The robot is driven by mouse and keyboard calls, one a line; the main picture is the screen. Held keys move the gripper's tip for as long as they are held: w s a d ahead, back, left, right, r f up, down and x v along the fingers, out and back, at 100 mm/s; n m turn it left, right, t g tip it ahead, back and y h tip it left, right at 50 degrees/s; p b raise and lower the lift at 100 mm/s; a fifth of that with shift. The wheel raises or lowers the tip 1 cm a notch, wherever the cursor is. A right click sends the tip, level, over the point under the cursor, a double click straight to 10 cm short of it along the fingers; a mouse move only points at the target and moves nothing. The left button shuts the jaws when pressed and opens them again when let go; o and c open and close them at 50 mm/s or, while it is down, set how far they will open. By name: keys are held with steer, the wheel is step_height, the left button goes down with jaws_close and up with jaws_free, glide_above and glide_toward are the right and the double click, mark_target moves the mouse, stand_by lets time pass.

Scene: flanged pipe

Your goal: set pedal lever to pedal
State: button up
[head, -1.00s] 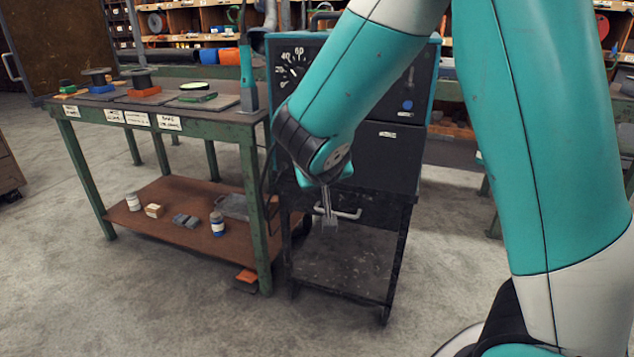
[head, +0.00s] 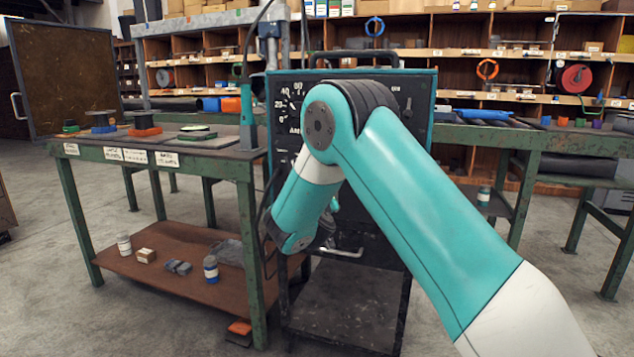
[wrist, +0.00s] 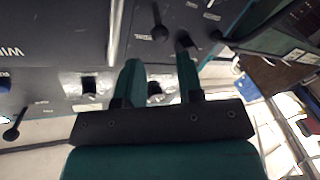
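The dark welding machine (head: 408,88) stands on a black cart, its front panel partly hidden behind my arm in the head view. In the wrist view the panel (wrist: 55,30) is close, with small black levers: one (wrist: 159,32) beyond the gap between my fingertips, one (wrist: 185,40) by the right fingertip, and one (wrist: 14,131) at lower left. The labels are too small and blurred to tell which is the pedal lever. My gripper (wrist: 160,62) is open, its two teal fingers apart with nothing visibly held. Contact with the right lever cannot be told.
A green workbench (head: 210,150) stands left of the cart, with spools on top and small containers on its lower shelf (head: 160,255). An orange and dark item (head: 240,330) lies on the floor by its leg. Shelving (head: 480,55) lines the back. A handle (head: 345,252) crosses the cart front.

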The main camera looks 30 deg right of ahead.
steer(key=x, duration=0.7)
steer(key=shift+w+d+p, duration=0.2)
steer(key=shift+w+p, duration=0.1)
jaws_close()
steer(key=shift+d+r+g+p, duration=0.1)
steer(key=shift+r+g+p, duration=0.35)
steer(key=shift+p, duration=0.6)
steer(key=shift+y, duration=0.3)
steer(key=shift+f, duration=0.2)
jaws_free()
